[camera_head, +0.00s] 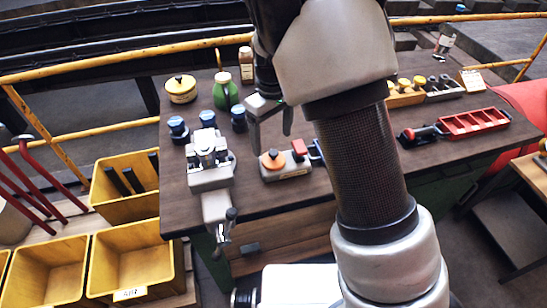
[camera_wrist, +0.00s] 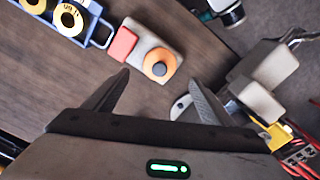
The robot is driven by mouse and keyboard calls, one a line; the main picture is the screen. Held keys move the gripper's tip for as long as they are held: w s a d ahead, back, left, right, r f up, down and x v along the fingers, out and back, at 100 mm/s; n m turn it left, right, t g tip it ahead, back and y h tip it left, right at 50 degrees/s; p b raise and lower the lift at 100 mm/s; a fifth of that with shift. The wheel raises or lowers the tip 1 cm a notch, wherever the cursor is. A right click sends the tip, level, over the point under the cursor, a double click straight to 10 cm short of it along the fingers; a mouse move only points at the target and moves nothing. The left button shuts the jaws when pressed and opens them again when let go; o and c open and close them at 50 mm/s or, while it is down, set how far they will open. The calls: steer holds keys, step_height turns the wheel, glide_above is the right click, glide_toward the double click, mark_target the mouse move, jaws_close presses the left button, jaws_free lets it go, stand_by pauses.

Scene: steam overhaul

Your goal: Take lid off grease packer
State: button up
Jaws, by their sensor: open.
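A round yellow pot (camera_head: 180,93) stands at the back left of the workbench. Its flat lid (camera_head: 180,80) has a dark knob and sits on it; it looks like the grease packer, though no label is readable. It is outside the wrist view. My gripper (camera_head: 271,142) is open and empty above the middle of the bench, to the right of the pot and nearer the front. In the wrist view my gripper (camera_wrist: 159,77) points at a small base with an orange disc (camera_wrist: 160,63) and dark knob, with nothing between the fingers.
A green bottle (camera_head: 225,94) and several blue-capped jars stand between pot and gripper. A grey vise (camera_head: 208,163) is at the bench's left front. A red tray (camera_head: 473,123) lies at the right. A yellow rail (camera_head: 120,62) runs behind; yellow bins (camera_head: 130,262) stand at lower left.

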mark_target(274, 152)
steer(key=f, duration=0.6)
steer(key=shift+s+d+f, duration=0.1)
steer(key=shift+d+f, duration=0.1)
steer(key=shift+f, duration=0.05)
steer(key=c, duration=1.2)
steer(key=shift+o, duration=0.2)
